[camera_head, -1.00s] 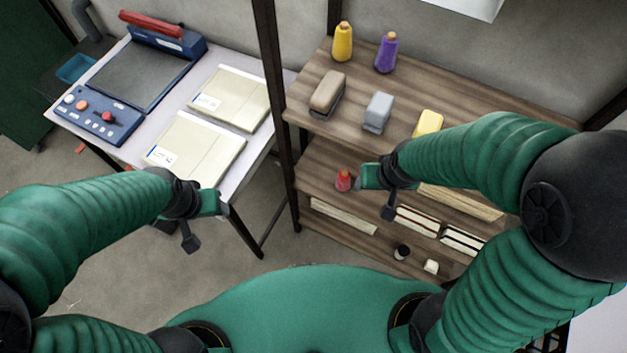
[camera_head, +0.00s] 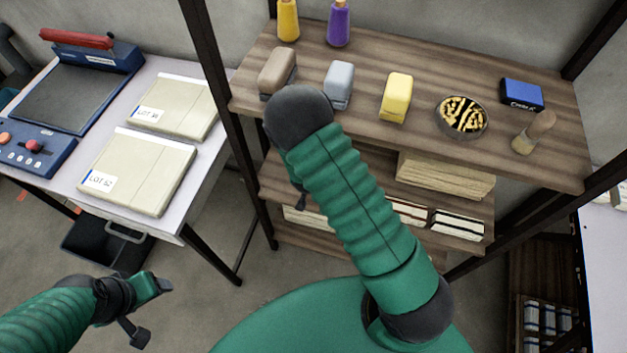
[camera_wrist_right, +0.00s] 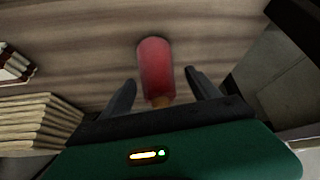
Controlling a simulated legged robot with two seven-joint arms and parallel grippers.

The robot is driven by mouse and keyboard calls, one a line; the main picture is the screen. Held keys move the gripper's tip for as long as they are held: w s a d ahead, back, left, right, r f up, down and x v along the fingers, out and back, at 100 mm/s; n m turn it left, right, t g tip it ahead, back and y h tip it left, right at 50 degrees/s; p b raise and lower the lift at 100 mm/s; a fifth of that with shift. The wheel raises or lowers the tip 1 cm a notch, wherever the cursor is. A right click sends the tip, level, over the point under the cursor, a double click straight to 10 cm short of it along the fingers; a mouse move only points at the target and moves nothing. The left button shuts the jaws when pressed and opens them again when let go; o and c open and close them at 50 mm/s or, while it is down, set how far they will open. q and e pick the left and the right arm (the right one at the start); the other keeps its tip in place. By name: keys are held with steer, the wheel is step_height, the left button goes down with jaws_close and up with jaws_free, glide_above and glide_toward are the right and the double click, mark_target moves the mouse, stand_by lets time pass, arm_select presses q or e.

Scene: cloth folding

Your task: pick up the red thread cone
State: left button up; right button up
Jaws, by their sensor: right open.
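The red thread cone (camera_wrist_right: 154,68) shows in the right wrist view against the wooden shelf, with its tan tip toward my gripper. My right gripper (camera_wrist_right: 161,80) is open, with one finger on each side of the cone's near part. Gaps show between the fingers and the cone. In the head view my right arm hides both the cone and most of this gripper. My left gripper (camera_head: 151,311) is at the lower left, its fingers spread and empty, away from the shelves.
The rack's top shelf (camera_head: 420,60) holds a yellow cone (camera_head: 288,20), a purple cone (camera_head: 339,24), several blocks, a round dish (camera_head: 461,117) and a brush (camera_head: 533,132). Folded cloth (camera_wrist_right: 38,122) lies left of the cone in the wrist view. A table (camera_head: 200,172) stands left.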

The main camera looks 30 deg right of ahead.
steer(key=x, duration=0.4)
steer(key=shift+s+a+f+b, duration=0.1)
steer(key=shift+s+f+b, duration=0.1)
steer(key=shift+s+b, duration=0.1)
steer(key=shift+w+f, duration=0.2)
steer(key=shift+w, duration=0.05)
steer(key=shift+s+r, duration=0.1)
steer(key=c, duration=1.5)
steer(key=shift+r, duration=0.15)
steer(key=shift+c, duration=0.2)
